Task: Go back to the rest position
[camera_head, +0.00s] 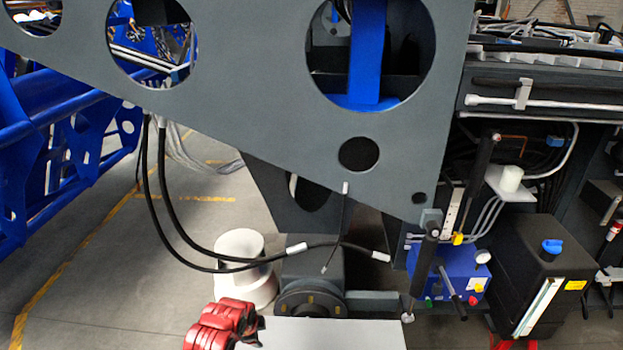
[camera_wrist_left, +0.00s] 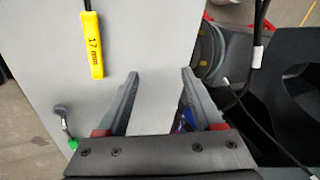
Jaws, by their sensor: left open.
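My left gripper (camera_wrist_left: 160,75) shows in the left wrist view with its two grey fingers apart and nothing between them. Its fingers reach over a flat pale grey surface (camera_wrist_left: 152,40). I cannot make the gripper out clearly in the head view. My right gripper is in neither view.
A large grey chassis plate (camera_head: 270,110) with round cutouts fills the upper head view, with black hoses below it. A yellow "17 mm" tool (camera_wrist_left: 92,45) and a green-tagged metal piece (camera_wrist_left: 62,118) lie beside the left gripper.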

